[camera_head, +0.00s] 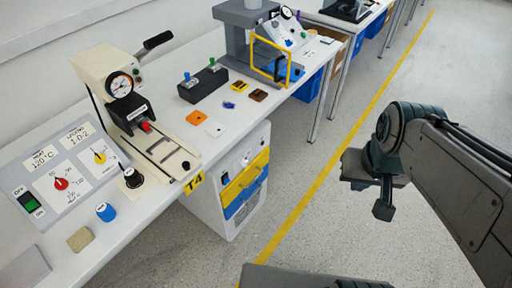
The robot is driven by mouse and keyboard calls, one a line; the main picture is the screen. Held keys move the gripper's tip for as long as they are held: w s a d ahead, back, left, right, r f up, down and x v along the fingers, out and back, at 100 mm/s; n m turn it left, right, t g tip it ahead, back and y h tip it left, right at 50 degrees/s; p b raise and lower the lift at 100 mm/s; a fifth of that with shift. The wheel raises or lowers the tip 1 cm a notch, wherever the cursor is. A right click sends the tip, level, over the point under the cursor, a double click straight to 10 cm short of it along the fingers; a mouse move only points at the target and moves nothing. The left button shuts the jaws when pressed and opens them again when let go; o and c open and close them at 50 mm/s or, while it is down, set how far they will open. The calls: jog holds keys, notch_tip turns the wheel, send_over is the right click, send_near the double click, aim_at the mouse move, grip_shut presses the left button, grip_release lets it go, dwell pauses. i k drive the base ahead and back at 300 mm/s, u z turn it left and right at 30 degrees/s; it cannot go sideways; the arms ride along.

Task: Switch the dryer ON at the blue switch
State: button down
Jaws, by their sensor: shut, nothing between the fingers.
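A black switch box (203,84) stands on the white table, towards its back edge. It carries a small blue switch (187,76) at its left and a green one (211,62) at its right. The blue switch is too small to read its setting. No label shows which unit is the dryer. My gripper (383,206) hangs at the right over the open floor, shut and empty, well apart from the table and the switch box.
A press with a gauge (118,86) and a control panel (62,178) stand left on the table. A drawer cabinet (230,195) is below. Floor between my arm and the table is clear.

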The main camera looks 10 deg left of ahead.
aim_at(226, 179)
jog(key=z, duration=0.7)
jog(key=k, duration=0.6)
jog(key=u, duration=1)
jog(key=i, duration=0.5)
